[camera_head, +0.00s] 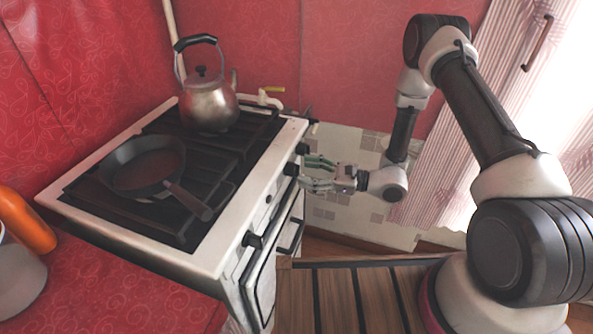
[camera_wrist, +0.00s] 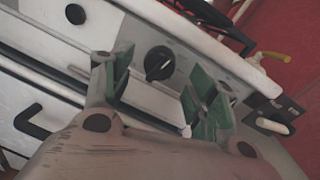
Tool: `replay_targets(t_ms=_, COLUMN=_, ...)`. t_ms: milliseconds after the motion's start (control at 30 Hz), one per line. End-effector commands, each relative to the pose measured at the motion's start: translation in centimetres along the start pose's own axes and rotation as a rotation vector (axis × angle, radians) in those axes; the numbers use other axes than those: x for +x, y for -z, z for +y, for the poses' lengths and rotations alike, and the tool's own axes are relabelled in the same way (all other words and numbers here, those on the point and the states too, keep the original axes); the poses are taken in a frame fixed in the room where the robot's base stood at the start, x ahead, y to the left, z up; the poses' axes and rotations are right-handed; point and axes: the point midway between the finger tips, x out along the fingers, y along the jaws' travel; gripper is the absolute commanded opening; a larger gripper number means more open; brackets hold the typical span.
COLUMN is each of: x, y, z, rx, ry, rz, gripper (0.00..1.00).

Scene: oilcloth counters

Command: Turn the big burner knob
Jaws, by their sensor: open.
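The stove (camera_head: 228,262) has black knobs on its white front panel. One round black knob (camera_wrist: 159,63) with a raised grip bar sits between my fingers in the wrist view. It appears to be the knob (camera_head: 291,169) beside my fingertips in the head view. My gripper (camera_head: 306,173) is open, its green-padded fingers pointing at the panel. In the wrist view my gripper (camera_wrist: 162,66) has one finger on each side of the knob, with visible gaps. Whether the knob is the big burner's is not marked. A farther knob (camera_head: 302,148) is partly close to the upper finger.
A kettle (camera_head: 208,103) and a frying pan (camera_head: 142,166) stand on the stove top. A pipe with a yellow valve handle (camera_head: 273,89) is behind. A wooden slatted surface (camera_head: 330,298) lies in front.

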Motion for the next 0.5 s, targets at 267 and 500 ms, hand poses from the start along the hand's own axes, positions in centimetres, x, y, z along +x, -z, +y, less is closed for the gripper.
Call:
replay_targets(t_ms=267, x=3.3, y=0.0, z=0.0, rx=0.0, ry=-0.001, rz=0.0, gripper=0.58)
replay_targets(t_ms=500, x=3.5, y=0.0, z=0.0, rx=0.001, ry=0.001, rz=0.0, gripper=0.58)
